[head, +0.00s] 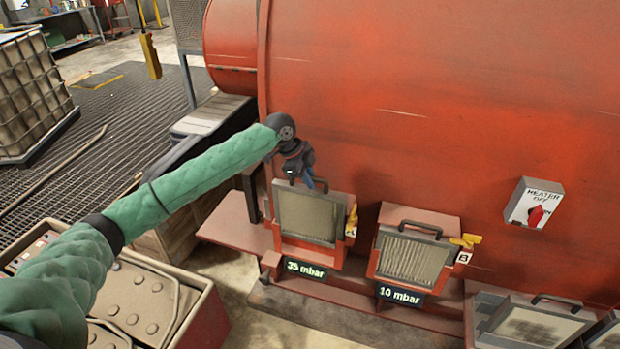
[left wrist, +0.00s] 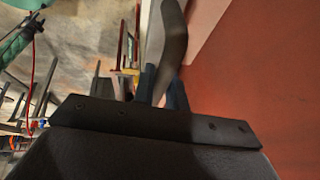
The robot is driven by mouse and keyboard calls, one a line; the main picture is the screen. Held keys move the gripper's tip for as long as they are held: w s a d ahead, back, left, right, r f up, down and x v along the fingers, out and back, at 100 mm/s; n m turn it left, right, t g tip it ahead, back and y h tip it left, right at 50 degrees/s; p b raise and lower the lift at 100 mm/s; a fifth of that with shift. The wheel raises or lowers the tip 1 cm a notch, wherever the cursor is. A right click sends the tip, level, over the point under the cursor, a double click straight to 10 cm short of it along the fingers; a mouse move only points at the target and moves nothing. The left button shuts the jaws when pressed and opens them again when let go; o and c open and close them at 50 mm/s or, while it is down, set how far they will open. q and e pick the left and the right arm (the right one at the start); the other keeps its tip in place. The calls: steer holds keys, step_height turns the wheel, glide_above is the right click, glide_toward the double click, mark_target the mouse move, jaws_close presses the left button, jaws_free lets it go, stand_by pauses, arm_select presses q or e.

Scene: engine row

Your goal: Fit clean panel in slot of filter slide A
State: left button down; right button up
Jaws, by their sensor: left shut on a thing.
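My left gripper (head: 306,176) is at the top edge of a framed filter panel (head: 308,217) with a pale grey-beige face. The gripper is shut on the panel's dark handle, which shows as a curved bar (left wrist: 172,40) between the fingers in the left wrist view. The panel stands, leaning slightly back, at filter slide A (head: 350,232), the left of two red slides, above a display (head: 306,270) reading 35 mbar. I cannot tell how deep it sits in the slot.
Slide B (head: 462,258) stands to the right, with its own panel (head: 412,258) and a display reading 10 mbar. More panels (head: 530,326) with darker faces lie at lower right. The red engine housing (head: 440,110) rises close behind, with a heater switch (head: 535,208) marked OFF.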

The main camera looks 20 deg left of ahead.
mark_target(309, 202)
arm_select(q)
steer(key=shift+f, duration=0.5)
steer(key=shift+f+b, duration=0.4)
steer(key=shift+f, duration=1.1)
steer(key=shift+f+b, duration=0.5)
steer(key=shift+f, duration=0.9)
steer(key=shift+a+f+b, duration=0.1)
steer(key=shift+f+b, duration=0.6)
steer(key=shift+f, duration=0.35)
steer(key=c, duration=1.3)
jaws_free()
steer(key=shift+c, duration=0.2)
steer(key=shift+f, duration=0.1)
steer(key=shift+s+f, duration=0.1)
